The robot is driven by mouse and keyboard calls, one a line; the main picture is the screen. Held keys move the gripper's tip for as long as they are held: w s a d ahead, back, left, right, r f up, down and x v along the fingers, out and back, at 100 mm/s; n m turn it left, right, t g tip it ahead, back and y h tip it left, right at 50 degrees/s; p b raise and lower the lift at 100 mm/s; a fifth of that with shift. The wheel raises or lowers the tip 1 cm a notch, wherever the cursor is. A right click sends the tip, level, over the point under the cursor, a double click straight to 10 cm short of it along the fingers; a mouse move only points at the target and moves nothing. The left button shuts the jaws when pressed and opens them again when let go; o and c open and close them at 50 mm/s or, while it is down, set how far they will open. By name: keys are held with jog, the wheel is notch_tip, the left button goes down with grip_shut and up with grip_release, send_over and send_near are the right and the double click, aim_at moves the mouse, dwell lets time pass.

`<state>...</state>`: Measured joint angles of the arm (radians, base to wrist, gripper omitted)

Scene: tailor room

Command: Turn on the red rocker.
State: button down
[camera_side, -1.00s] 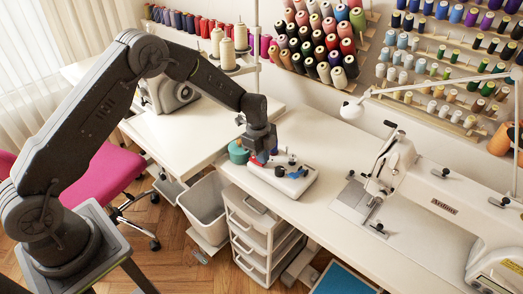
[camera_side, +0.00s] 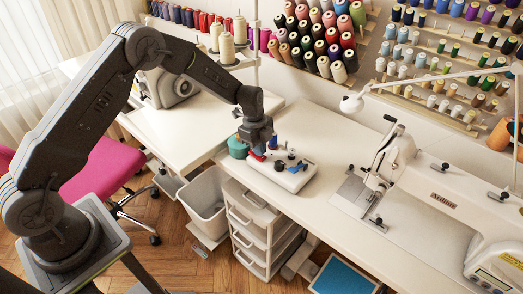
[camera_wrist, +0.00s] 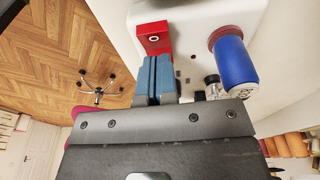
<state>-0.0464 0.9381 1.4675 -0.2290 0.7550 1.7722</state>
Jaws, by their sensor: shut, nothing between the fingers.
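The red rocker (camera_wrist: 153,38) is on the white panel (camera_wrist: 195,12) in the wrist view and has a small white circle on its face. The white panel (camera_side: 286,182) lies on the table in the side view, where a bit of the red rocker (camera_side: 257,156) shows under my gripper. My gripper (camera_wrist: 157,58) is shut and empty, its two blue fingers together. The fingertips overlap the rocker's near edge in the wrist view; I cannot tell whether they touch it.
A blue cylinder (camera_wrist: 234,63) with a reddish end stands on the panel right of the fingers, with a dark knob (camera_wrist: 212,84) beside it. A green object (camera_side: 237,147) stands left of the panel.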

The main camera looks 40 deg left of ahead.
aim_at(264, 159)
dwell(0.3)
notch_tip(264, 159, up, 14)
jog(key=d, duration=0.2)
dwell(0.3)
jog(key=s+a+r+n+t+y, duration=0.1)
jog(key=s+r+n+t, duration=0.2)
jog(key=s+r+n, duration=0.9)
jog(key=s+r+n+t, duration=0.1)
jog(key=s+n, duration=0.2)
jog(key=s, duration=0.7)
jog(key=s+a+r+n+t, duration=0.1)
jog(key=s+n, duration=0.1)
jog(key=s, duration=0.7)
jog(key=shift+s+r+n+t+y, duration=0.3)
jog(key=shift+s+n+y, duration=0.1)
